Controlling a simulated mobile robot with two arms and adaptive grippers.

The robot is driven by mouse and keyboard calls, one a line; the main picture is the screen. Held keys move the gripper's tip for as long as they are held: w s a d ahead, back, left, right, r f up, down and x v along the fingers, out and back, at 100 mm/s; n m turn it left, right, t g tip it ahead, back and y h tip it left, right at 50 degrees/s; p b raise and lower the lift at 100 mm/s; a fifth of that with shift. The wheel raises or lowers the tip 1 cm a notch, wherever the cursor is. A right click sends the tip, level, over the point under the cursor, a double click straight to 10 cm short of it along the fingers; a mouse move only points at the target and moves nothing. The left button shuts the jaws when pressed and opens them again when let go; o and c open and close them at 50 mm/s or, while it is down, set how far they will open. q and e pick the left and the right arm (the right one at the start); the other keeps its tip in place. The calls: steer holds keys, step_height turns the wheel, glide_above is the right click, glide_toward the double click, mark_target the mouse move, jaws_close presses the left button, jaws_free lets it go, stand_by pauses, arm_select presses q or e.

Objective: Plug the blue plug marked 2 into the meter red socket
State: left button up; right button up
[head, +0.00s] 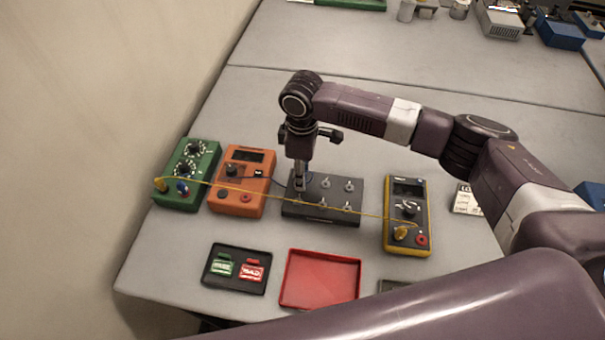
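My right gripper (300,182) points straight down at the left part of a black block (335,213) with several metal posts. Its fingertips are too small to tell whether they are open or hold anything. A thin dark cable runs from the orange meter (240,203) to near this gripper. The orange meter has a red socket (246,198) and a black plug or knob (232,170). The yellow meter (393,245) also has a red socket (421,240). A small blue piece (183,188) shows on the green box (207,168). No mark 2 is readable. My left gripper is not in view.
A yellow cable (330,208) stretches from the green box across the block to the yellow meter. A black tray (210,281) with green and red pieces and an empty red tray (320,281) lie in front. My arm covers the right side.

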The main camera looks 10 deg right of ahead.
stand_by(0.4)
steer(key=shift+p, duration=0.5)
steer(key=shift+c, duration=0.2)
jaws_close()
steer(key=shift+r, duration=0.1)
steer(key=shift+r+p, duration=1.95)
steer(key=shift+p, duration=0.25)
steer(key=shift+r, duration=0.95)
